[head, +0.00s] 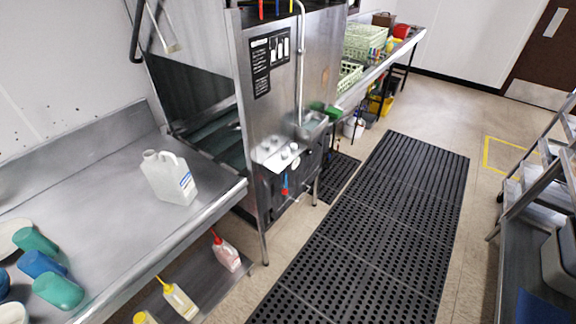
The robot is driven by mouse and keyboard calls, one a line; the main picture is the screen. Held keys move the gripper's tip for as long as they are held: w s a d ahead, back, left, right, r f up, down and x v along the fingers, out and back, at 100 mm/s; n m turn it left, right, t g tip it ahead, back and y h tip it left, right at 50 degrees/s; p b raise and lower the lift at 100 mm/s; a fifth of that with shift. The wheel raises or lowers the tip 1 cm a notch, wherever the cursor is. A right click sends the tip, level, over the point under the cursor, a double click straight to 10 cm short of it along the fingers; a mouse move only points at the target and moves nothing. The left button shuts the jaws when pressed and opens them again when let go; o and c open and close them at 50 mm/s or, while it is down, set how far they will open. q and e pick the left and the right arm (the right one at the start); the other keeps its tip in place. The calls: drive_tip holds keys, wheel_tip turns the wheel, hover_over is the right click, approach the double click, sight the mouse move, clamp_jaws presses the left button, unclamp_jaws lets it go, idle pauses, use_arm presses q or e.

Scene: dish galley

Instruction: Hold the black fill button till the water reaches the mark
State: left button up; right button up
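The stainless dish machine (245,130) stands at the centre left in the head view. A small control box (277,153) with several round knobs or buttons juts from its front. I cannot make out which of them is the black fill button. No water level or fill mark can be made out. A red-and-blue handle (285,186) hangs below the control box. Neither of my grippers is in view.
A steel counter (100,195) at left holds a white jug (170,177) and several cups (58,289). Bottles (181,300) stand on the shelf below.

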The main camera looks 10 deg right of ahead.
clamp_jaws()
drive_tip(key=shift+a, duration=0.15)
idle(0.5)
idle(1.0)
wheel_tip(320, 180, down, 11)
drive_tip(key=b, duration=1.1)
